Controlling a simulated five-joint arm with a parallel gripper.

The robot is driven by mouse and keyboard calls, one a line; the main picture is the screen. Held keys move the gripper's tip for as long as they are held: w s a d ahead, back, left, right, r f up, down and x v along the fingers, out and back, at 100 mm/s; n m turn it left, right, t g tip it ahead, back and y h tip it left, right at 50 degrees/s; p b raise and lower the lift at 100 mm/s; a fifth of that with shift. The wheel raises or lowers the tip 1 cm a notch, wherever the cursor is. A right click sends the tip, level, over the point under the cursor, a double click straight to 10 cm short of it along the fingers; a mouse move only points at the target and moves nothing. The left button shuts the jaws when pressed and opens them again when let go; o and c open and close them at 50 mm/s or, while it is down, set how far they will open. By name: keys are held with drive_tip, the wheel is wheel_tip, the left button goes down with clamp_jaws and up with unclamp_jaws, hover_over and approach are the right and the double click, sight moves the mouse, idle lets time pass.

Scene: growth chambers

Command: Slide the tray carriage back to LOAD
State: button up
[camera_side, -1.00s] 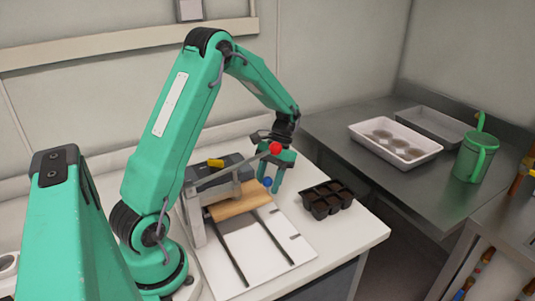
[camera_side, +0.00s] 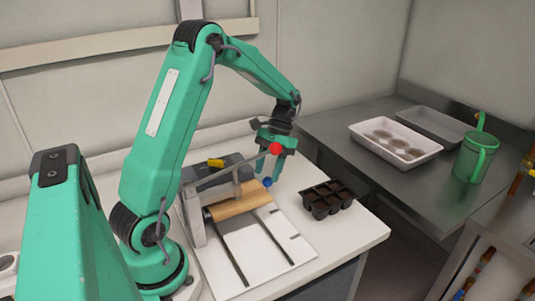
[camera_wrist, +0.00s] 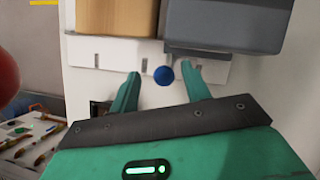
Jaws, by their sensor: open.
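A tan, wood-coloured block (camera_side: 238,203) sits at the back of a white board (camera_side: 262,250) with two dark slots, beneath a grey frame. I cannot tell for certain which part is the tray carriage, and no LOAD label is readable. A blue knob (camera_side: 267,182) stands at the block's right side. In the wrist view the blue knob (camera_wrist: 163,75) appears between my two fingertips. My gripper (camera_side: 272,171) is open and empty, pointing down just above the blue knob. A lever ends in a red ball (camera_side: 276,148) beside my gripper, partly covering it.
A black cell tray (camera_side: 327,199) stands right of the board. A grey box (camera_wrist: 225,25) stands beside the tan block. On the metal bench are a white tray (camera_side: 372,148) with round items and a green watering can (camera_side: 473,158). The board's front part is clear.

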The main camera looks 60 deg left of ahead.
drive_tip(key=shift+r, duration=1.9)
drive_tip(key=shift+w+r, duration=0.15)
drive_tip(key=shift+r, duration=0.35)
wheel_tip(320, 180, up, 12)
drive_tip(key=d+m+t+y, duration=0.1)
drive_tip(key=d+m+t, duration=0.1)
drive_tip(key=m+t, duration=0.1)
drive_tip(key=s+d+f+t+y, duration=0.1)
drive_tip(key=s+d+f+t, duration=0.1)
drive_tip(key=s+d+t, duration=0.5)
drive_tip(key=s+d, duration=0.6)
drive_tip(key=shift+s+m, duration=0.15)
drive_tip(key=shift+m, duration=0.15)
